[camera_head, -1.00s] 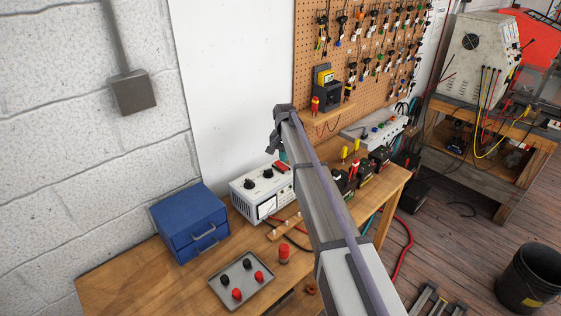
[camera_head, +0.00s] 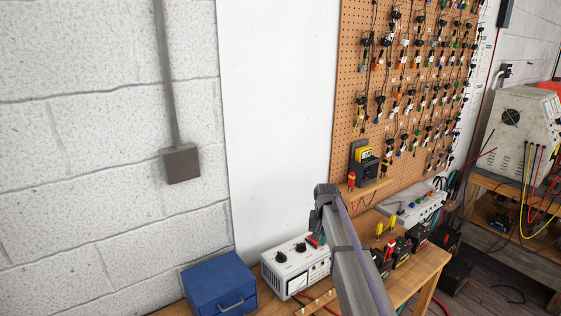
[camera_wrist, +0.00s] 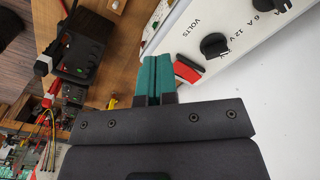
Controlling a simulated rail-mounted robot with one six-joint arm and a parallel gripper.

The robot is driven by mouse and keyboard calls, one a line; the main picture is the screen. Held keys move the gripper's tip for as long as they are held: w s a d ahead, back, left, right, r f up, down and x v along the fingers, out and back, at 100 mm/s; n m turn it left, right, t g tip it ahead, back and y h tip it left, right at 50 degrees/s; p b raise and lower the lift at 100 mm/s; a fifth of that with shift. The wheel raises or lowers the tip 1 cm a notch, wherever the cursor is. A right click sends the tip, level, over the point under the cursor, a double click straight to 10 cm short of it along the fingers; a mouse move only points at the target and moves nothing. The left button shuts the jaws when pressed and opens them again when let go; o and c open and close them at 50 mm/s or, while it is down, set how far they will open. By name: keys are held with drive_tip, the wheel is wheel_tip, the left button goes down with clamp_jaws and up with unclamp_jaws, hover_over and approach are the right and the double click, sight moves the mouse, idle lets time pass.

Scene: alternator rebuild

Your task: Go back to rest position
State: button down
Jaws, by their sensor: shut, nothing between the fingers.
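My gripper shows in the wrist view (camera_wrist: 154,78), its teal fingertips pressed together with nothing between them. In the head view my arm reaches up from the bottom edge, and the fingers are mostly hidden behind its dark end. In the wrist view the fingertips lie across the near edge of a white meter box (camera_wrist: 225,40) with black knobs and a VOLTS label. A red part (camera_wrist: 188,70) shows just right of the fingertips. I cannot tell whether they touch. The meter box also stands on the bench in the head view (camera_head: 277,274).
A blue drawer box (camera_head: 215,280) stands left of the meter box. Black battery-like boxes (camera_head: 401,252) and a white power strip (camera_head: 412,208) sit to the right on the wooden bench (camera_head: 428,268). A pegboard (camera_head: 350,95) with many hanging connectors rises behind.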

drive_tip(key=s+f+n+b, duration=0.1)
drive_tip(key=s+f+b, duration=0.1)
drive_tip(key=s, duration=1.4)
drive_tip(key=s+f+n+b, duration=0.1)
drive_tip(key=s+f+b, duration=0.2)
drive_tip(key=s, duration=1.3)
drive_tip(key=shift+s+f+n+b, duration=0.3)
drive_tip(key=shift+f+b, duration=0.05)
drive_tip(key=shift+f, duration=0.2)
drive_tip(key=c, duration=1.9)
unclamp_jaws()
